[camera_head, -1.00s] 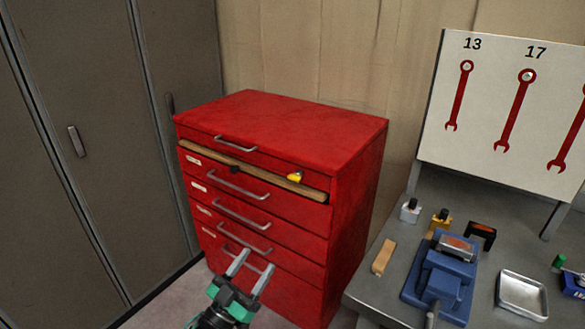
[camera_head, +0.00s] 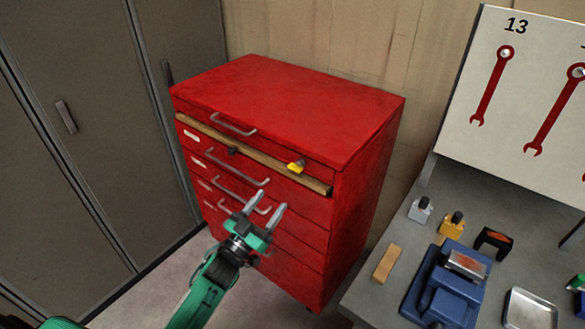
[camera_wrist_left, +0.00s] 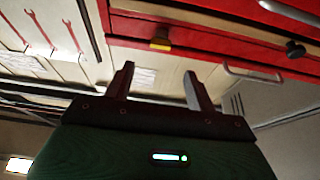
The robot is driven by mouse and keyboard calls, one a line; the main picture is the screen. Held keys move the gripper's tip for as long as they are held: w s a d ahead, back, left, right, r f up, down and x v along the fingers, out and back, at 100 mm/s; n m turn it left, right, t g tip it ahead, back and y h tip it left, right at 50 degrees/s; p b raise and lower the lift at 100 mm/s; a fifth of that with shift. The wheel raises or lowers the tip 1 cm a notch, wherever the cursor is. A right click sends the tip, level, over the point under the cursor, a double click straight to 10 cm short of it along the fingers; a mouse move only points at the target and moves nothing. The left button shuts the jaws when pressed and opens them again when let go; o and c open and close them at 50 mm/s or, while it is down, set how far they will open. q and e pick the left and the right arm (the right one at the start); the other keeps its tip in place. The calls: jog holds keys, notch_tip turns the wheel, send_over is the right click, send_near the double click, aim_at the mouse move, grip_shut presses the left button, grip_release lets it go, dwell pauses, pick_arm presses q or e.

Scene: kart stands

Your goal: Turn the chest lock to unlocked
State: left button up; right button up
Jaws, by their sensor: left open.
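The red tool chest (camera_head: 370,190) stands against the back wall, with several handled drawers; it also fills the top of the left wrist view (camera_wrist_left: 190,38). A yellow lock knob (camera_head: 296,167) sits near the right end of the wooden strip below the top drawer; it also shows in the left wrist view (camera_wrist_left: 160,41). A black knob (camera_head: 233,151) is further left on that strip. My left gripper (camera_head: 268,203) is open and empty, in front of the lower drawers, below the yellow knob and apart from it. My right gripper is not in view.
A grey workbench (camera_head: 375,297) on the right carries a blue vise (camera_head: 440,285), a wooden block (camera_head: 386,263), small bottles and a metal tray (camera_head: 530,308). A wrench board (camera_head: 520,120) stands behind. Grey lockers (camera_head: 75,150) are at left.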

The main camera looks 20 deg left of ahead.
aim_at(295, 168)
pick_arm(q)
jog(key=p+x, duration=0.2)
jog(key=x, duration=0.9)
jog(key=shift+f, duration=0.15)
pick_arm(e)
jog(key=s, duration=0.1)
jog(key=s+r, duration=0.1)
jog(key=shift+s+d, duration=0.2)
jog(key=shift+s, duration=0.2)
pick_arm(q)
jog(key=c, duration=1)
